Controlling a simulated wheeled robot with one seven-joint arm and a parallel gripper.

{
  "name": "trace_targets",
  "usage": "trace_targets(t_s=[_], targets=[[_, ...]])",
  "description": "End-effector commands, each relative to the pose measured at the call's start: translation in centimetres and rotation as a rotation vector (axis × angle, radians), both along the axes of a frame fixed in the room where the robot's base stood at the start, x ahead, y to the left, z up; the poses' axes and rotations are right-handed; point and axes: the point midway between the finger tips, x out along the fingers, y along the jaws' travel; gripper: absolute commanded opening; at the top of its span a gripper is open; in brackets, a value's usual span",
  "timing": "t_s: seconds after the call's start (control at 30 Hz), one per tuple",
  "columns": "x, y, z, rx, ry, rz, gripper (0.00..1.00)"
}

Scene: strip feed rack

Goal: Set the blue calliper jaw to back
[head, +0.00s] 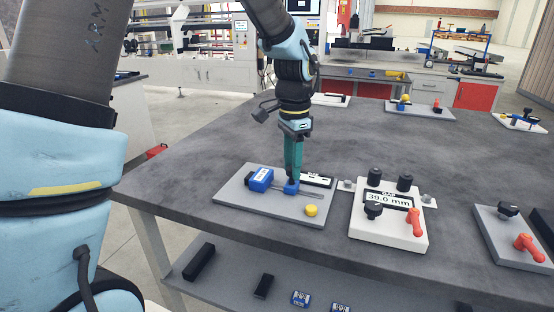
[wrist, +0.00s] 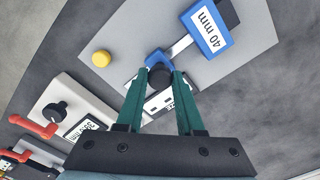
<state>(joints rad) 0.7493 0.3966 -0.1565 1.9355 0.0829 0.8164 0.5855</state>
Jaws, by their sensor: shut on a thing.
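The blue calliper jaw (head: 291,188) is a small blue block with a black knob (wrist: 160,77), on a grey plate (head: 233,202). It also shows in the wrist view (wrist: 156,57). My gripper (head: 292,180) points down with its green fingers shut on the jaw's knob. A silver bar (wrist: 180,46) runs from the jaw to a larger blue block (head: 261,179), labelled 40 mm in the wrist view, with a dark end. A gap lies between the two blue parts. My fingers hide part of the jaw in the head view.
A yellow button (head: 311,210) sits on the plate's near right. A white scale label (head: 316,181) lies behind the jaw. To the right stands a white panel (head: 388,232) with black knobs, a red lever (head: 414,222) and a display reading 39.0 mm. Bare tabletop lies to the left.

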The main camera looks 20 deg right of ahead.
Motion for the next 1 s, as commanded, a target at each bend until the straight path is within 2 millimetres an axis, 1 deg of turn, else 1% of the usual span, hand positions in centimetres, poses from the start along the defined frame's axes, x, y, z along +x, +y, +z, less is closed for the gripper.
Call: trace_targets(t_s=[0.03, 0.13, 0.43, 0.47, 0.5, 0.7, 1.0], targets=[[-0.62, -0.72, 0.15, -0.001, 0.0, -0.005, 0.0], [-1.23, -1.39, 0.08, -0.001, 0.0, -0.001, 0.0], [-1.49, -1.68, 0.04, -0.005, 0.001, -0.001, 0.0], [-1.5, -1.7, 0.04, -0.005, 0.001, -0.002, 0.4], [-1.52, -1.7, 0.04, -0.005, 0.001, -0.002, 0.44], [-1.43, -1.58, 0.02, -0.003, 0.0, -0.001, 0.67], [-1.32, -1.5, 0.24, -0.002, -0.001, 0.001, 0.67]])
